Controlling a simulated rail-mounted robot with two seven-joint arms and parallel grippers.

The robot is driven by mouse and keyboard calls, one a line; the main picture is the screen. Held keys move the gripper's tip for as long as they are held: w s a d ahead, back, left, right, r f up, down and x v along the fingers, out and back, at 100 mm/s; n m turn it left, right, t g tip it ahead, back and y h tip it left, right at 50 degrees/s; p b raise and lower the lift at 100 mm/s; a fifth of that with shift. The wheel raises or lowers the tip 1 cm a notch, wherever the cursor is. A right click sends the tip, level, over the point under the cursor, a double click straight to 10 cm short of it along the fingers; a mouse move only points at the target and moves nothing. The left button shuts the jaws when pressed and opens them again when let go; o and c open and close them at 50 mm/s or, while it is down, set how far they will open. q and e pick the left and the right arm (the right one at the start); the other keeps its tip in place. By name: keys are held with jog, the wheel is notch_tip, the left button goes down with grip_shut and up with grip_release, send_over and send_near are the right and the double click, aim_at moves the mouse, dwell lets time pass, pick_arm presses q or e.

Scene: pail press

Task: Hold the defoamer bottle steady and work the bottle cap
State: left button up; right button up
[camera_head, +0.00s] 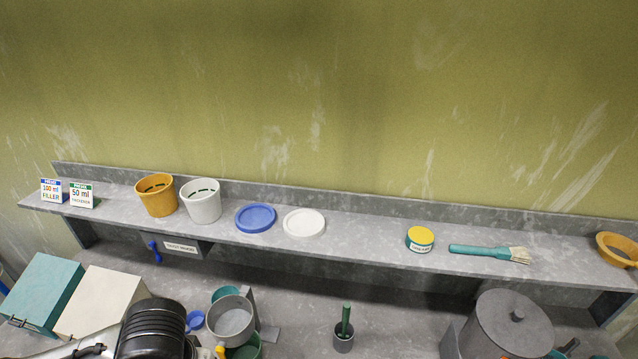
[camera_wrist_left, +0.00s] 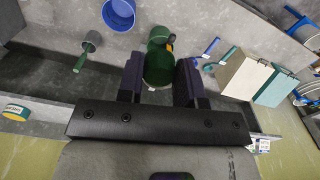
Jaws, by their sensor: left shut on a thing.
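A green bottle (camera_wrist_left: 158,68), which I take to be the defoamer bottle, is between the two dark fingers of my left gripper (camera_wrist_left: 160,80) in the left wrist view. The gripper is shut on it. A green end part with a small orange patch (camera_wrist_left: 160,40) lies beyond it in line; I cannot tell whether this is the bottle cap. In the head view the left gripper and its hold on the bottle are not clearly visible; my dark left arm part covers the lower left. My right gripper is not in view.
The shelf holds an orange pail (camera_head: 156,196), white pail (camera_head: 201,203), blue lid (camera_head: 256,218), white lid (camera_head: 304,223), yellow-topped tin (camera_head: 420,239) and brush (camera_head: 488,251). Below are a teal box (camera_head: 40,290), cream box (camera_head: 100,300), cup with green handle (camera_head: 343,342) and grey drum (camera_head: 505,325).

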pick_arm(q)
jog(key=shift+s+r, duration=0.15)
jog(key=shift+r, duration=0.3)
jog(key=shift+f, duration=0.15)
